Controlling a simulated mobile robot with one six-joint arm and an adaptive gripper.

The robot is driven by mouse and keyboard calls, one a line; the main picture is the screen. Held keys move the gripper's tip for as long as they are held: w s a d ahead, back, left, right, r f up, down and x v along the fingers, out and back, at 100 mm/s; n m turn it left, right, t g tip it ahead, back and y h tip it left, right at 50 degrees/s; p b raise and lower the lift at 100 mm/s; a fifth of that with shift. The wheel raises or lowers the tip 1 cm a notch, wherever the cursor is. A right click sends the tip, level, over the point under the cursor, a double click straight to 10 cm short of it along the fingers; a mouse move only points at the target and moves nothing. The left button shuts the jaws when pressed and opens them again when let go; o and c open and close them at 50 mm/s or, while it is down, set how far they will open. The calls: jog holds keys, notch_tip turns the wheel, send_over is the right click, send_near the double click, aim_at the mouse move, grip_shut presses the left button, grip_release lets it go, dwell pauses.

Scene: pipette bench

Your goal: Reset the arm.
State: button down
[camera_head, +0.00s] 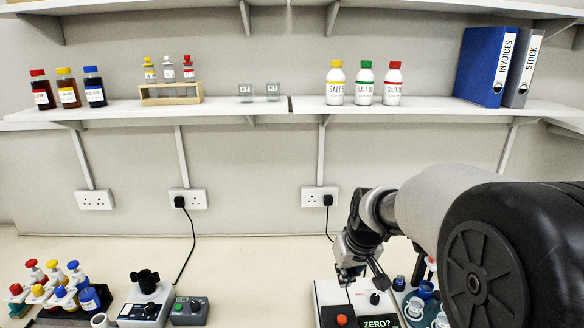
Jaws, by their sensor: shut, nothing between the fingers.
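My arm reaches in from the right side of the head view, its large black joint filling the lower right corner. My gripper (349,277) points down over a white bench device (330,293) with a red-orange button. It is shut and I see nothing held in it. I cannot tell whether its fingertips touch the device. A small screen (379,322) on the device reads "ZERO?". Part of the device is hidden behind the gripper.
A teal tray (401,297) with small containers stands just right of the gripper, partly behind my arm. At left are a rack of colour-capped bottles (50,283), a mixer (146,298) and a grey box (189,311). The middle bench (255,270) is clear. A loaded shelf (240,112) runs above.

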jog(key=s+r+b, duration=0.1)
jog(key=s+r, duration=0.2)
jog(key=s, duration=0.5)
jog(key=s+r+b, duration=0.1)
jog(key=s+r, duration=0.2)
jog(key=s, duration=0.5)
jog(key=s+f+m+b, duration=0.1)
jog(key=s+f, duration=0.1)
jog(key=s, duration=1.2)
jog(key=shift+a+m+h, duration=0.2)
jog(key=shift+m+h, duration=0.1)
